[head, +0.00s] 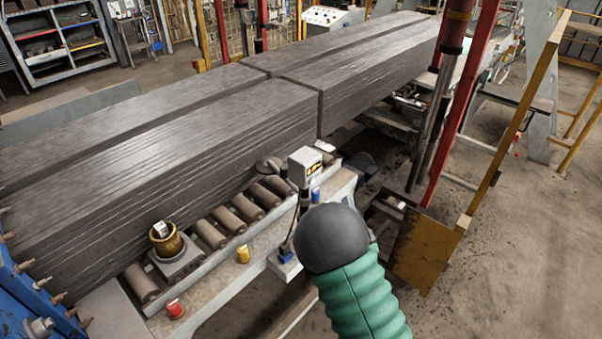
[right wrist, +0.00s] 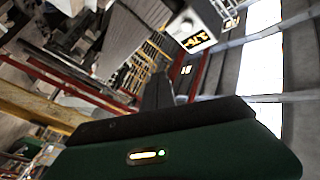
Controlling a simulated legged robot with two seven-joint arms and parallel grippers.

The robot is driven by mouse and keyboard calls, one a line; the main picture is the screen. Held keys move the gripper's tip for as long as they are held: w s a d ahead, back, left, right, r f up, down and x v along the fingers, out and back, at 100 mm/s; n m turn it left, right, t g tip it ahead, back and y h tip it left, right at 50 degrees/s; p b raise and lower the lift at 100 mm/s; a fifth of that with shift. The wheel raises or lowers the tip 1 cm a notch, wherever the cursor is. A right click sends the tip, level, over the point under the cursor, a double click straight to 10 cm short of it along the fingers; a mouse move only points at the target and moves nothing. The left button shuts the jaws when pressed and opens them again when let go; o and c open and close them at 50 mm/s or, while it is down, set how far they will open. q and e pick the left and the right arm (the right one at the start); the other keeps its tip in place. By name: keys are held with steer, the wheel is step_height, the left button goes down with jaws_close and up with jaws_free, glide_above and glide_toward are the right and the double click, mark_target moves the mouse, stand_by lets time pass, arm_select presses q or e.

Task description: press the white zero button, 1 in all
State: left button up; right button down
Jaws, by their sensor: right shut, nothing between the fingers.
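A white box with a lit yellow display (head: 305,167) stands on a thin post at the edge of the roller bench. In the right wrist view the lit display (right wrist: 194,41) is at the upper middle, tilted. I cannot make out a white zero button on it. My right gripper (right wrist: 158,90) is shut and empty, its dark fingers pointing toward the display area with a gap in the picture. In the head view my green sleeve and dark rounded wrist are just below the display, and hide the fingers. My left gripper is not in view.
A brass pot (head: 166,243) sits on a small scale plate (head: 180,266) on the bench. Long grey stacks (head: 190,130) lie behind.

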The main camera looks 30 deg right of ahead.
mark_target(312, 182)
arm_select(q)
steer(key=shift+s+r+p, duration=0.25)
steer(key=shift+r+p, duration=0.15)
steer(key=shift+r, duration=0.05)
arm_select(e)
steer(key=w+a, duration=0.3)
steer(key=w, duration=0.4)
steer(key=shift+w+a, duration=0.15)
steer(key=shift+w, duration=0.25)
arm_select(q)
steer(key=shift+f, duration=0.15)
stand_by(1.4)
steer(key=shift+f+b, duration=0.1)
steer(key=shift+b, duration=0.2)
arm_select(e)
steer(key=shift+w+a+r, duration=0.1)
steer(key=shift+w+a, duration=0.05)
steer(key=shift+w, duration=0.15)
